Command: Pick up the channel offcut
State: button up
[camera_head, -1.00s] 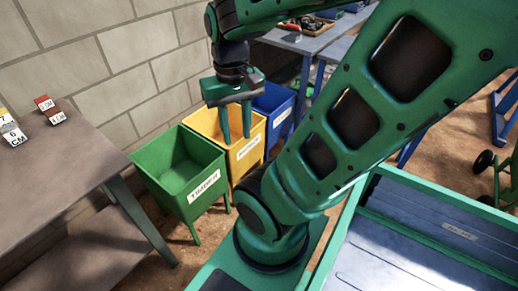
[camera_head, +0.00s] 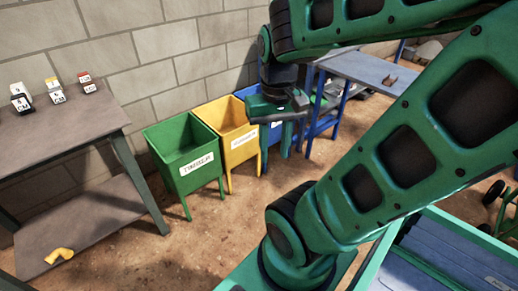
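No piece is clearly identifiable as the channel offcut. A small brown piece with raised sides (camera_head: 390,80) lies on the blue-grey table at the upper right; it is too small to tell whether it is the channel offcut. My gripper (camera_head: 283,140) points down in front of the blue bin, well to the left of that piece. Its green fingers look apart, with nothing seen between them. My arm covers much of the right side.
Green (camera_head: 183,178), yellow (camera_head: 240,149) and blue (camera_head: 250,91) bins stand along the block wall. The left bench (camera_head: 60,125) carries several small marked blocks. A yellow elbow piece (camera_head: 60,255) lies on its lower shelf. Bare floor lies between bench and bins.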

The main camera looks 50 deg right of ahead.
aim_at(387, 82)
jog(key=u, duration=0.05)
jog(key=k, duration=1.75)
jog(key=z, duration=0.75)
jog(key=i, duration=1)
